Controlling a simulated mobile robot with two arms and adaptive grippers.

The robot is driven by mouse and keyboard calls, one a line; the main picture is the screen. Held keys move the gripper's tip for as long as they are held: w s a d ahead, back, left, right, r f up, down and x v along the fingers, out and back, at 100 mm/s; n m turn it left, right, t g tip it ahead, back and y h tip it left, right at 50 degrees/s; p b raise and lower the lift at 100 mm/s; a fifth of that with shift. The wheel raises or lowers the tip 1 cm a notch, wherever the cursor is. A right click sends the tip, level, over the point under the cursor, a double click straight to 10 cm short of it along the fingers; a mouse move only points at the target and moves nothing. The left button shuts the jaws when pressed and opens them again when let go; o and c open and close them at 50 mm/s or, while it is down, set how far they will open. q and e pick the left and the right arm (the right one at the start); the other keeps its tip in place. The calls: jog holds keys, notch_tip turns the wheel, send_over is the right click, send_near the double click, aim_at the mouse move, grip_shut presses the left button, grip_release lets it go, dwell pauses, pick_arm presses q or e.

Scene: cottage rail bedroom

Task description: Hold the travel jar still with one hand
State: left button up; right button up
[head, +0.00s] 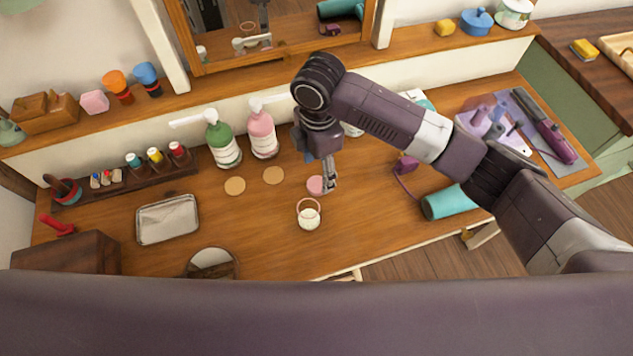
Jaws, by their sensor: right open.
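A small clear jar (308,224) with white content stands on the wooden dresser top, near its front edge; it looks like the travel jar. A small pink round piece (315,185), perhaps its lid, lies just behind it. My right gripper (329,187) points down, open, beside the pink piece and just behind and to the right of the jar. It looks apart from the jar, and I see nothing held between its fingers. My left gripper is not in view.
Green (223,146) and pink (262,137) pump bottles stand behind two round coasters (235,186). A metal tray (167,219) and a round mirror (211,263) are left. Bare wood surrounds the jar's front and left.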

aim_at(317, 184)
jog(key=shift+f, duration=0.45)
jog(key=f+p, duration=0.1)
jog(key=f, duration=0.3)
jog(key=shift+w, duration=0.2)
jog(key=shift+a+f, duration=0.1)
jog(key=shift+f, duration=0.55)
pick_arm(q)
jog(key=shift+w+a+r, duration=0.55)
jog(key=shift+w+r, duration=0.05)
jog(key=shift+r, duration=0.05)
pick_arm(e)
jog(key=shift+c, duration=0.4)
jog(key=c, duration=0.8)
